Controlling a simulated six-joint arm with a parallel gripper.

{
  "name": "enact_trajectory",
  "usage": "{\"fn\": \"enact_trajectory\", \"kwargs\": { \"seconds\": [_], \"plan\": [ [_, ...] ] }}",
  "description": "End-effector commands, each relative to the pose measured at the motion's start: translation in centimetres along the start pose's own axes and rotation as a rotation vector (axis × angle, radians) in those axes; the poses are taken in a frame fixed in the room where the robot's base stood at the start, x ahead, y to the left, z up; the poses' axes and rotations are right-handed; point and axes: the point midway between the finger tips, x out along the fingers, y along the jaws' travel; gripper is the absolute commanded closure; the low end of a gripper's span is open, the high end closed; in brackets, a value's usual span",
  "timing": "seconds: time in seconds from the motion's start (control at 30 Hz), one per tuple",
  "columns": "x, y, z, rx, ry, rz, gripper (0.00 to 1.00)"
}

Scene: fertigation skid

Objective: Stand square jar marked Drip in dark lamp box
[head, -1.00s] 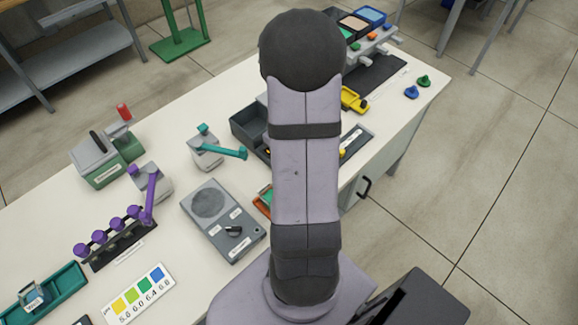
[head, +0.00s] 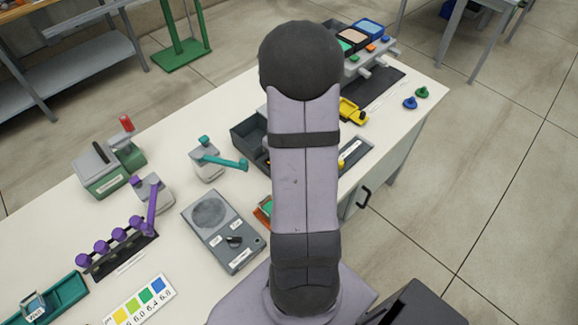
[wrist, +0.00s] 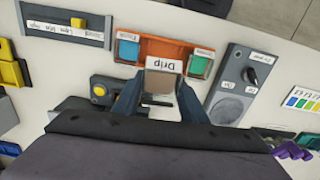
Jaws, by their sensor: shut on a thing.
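My gripper (wrist: 157,104) shows two blue fingers in the wrist view, shut on the square jar (wrist: 160,84). The jar has brownish contents and a white label reading Drip (wrist: 167,65) beside it on its upper side. It is right by the orange rack (wrist: 155,46); whether it is clear of the rack I cannot tell. A dark open-topped box (head: 247,134) stands behind my arm in the head view, partly hidden; its edge seems to show in the wrist view (wrist: 70,104), left of the gripper. My gripper is hidden in the head view.
The rack holds a blue item (wrist: 128,50) and a green item (wrist: 200,64). A grey device with a yellow knob (wrist: 99,90) is left of the gripper. A grey meter (head: 225,230), a teal-handled valve (head: 208,160) and a grey labelled tray (wrist: 65,38) are near.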

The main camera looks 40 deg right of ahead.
Motion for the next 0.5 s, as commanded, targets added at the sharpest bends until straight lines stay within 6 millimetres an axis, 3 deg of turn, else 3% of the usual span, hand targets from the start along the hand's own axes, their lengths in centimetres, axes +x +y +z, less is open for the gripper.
{"fn": "enact_trajectory", "kwargs": {
  "seconds": [0.17, 0.5],
  "plan": [
    [-0.3, 1.7, -2.9, -0.151, 0.001, 0.001, 0.86],
    [-0.6, 5.4, -10.8, -0.628, 0.0, -0.001, 0.86]
  ]
}}
